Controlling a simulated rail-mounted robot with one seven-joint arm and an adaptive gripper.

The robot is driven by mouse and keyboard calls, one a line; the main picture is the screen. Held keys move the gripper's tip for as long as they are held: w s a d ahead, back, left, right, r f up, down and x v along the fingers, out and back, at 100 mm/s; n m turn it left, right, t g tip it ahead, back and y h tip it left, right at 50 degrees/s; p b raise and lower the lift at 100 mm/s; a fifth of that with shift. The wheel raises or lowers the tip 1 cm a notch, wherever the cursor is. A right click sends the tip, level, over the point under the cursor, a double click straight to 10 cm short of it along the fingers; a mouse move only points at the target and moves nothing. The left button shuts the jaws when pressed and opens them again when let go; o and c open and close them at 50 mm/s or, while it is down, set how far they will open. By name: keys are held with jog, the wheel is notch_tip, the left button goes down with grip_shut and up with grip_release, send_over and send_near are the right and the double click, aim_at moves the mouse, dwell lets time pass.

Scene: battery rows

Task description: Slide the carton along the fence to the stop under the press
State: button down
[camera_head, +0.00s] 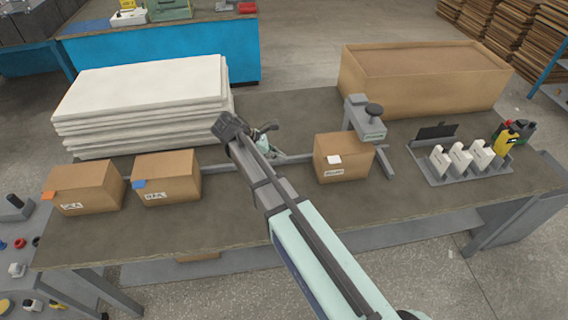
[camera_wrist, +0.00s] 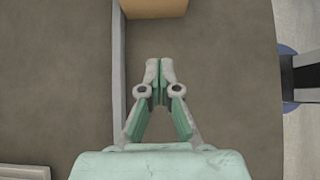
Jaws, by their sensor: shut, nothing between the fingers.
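A brown carton (camera_head: 342,160) with a white label stands upright on the table at the front side of the grey fence (camera_head: 295,158). The grey press (camera_head: 366,122) with a dark knob stands just behind and right of it. A grey bar, apparently the stop (camera_head: 386,163), is close to its right side; I cannot tell whether they touch. My gripper (camera_head: 265,145) is left of this carton, partly hidden by my arm. In the wrist view my gripper (camera_wrist: 158,70) is shut and empty beside the fence (camera_wrist: 118,75), with the carton (camera_wrist: 155,8) ahead, apart from the fingertips.
Two more cartons, one orange-tabbed (camera_head: 87,188) and one blue-tabbed (camera_head: 168,178), stand at the left. A white board stack (camera_head: 145,100) lies behind them. A big brown box (camera_head: 425,80) is at the back right. A grey rack (camera_head: 460,172) stands right. The front table is clear.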

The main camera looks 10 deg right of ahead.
aim_at(317, 169)
jog(key=p+x, duration=0.2)
jog(key=x, duration=0.8)
jog(key=shift+s+d+r+p, duration=0.1)
jog(key=shift+d+r+p, duration=0.1)
jog(key=shift+p, duration=0.1)
jog(key=shift+d+p, duration=0.5)
jog(key=shift+d, duration=1.3)
